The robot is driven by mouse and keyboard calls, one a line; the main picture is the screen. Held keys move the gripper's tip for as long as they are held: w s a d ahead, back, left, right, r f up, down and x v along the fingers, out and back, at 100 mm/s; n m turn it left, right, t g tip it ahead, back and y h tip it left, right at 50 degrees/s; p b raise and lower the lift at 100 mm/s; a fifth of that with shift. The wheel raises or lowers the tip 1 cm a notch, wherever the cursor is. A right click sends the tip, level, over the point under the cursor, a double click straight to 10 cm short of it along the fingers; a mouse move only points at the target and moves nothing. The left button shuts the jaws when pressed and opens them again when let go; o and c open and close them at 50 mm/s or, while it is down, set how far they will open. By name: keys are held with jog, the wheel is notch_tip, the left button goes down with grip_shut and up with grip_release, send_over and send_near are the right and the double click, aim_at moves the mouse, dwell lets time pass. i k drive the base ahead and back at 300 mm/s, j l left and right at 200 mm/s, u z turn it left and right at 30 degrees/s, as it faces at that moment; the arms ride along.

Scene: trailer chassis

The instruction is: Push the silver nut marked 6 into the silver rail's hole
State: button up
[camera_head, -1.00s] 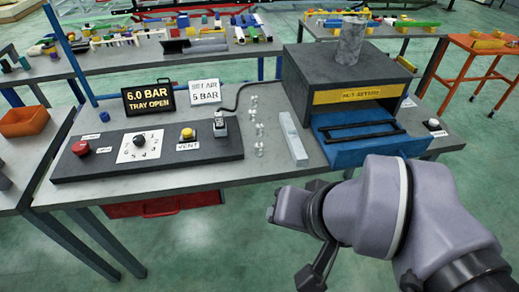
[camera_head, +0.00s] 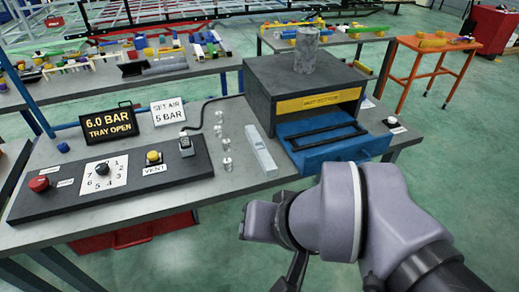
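Several small silver nuts stand in a row on the grey workbench, the nearest one (camera_head: 228,164) left of the silver rail. Their numbers are too small to read, so I cannot tell which is marked 6. The silver rail (camera_head: 261,150) lies on the bench between the nuts and the press box; its hole is not clear to see. My arm's wrist is at the lower right, in front of the bench edge and apart from the nuts and rail. A dark part hangs below it to the frame's bottom edge. No fingertips can be made out.
A dark box (camera_head: 262,85) with an open blue tray (camera_head: 338,153) stands right of the rail, a grey cylinder (camera_head: 306,50) on top. A control panel (camera_head: 100,205) with dial and buttons lies left. A sign (camera_head: 110,122) reads 6.0 BAR, TRAY OPEN.

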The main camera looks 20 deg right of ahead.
aim_at(270, 170)
jog(key=i+j+z, duration=0.25)
jog(key=z, duration=0.15)
jog(key=i+j+z, duration=0.55)
jog(key=j+z, duration=0.2)
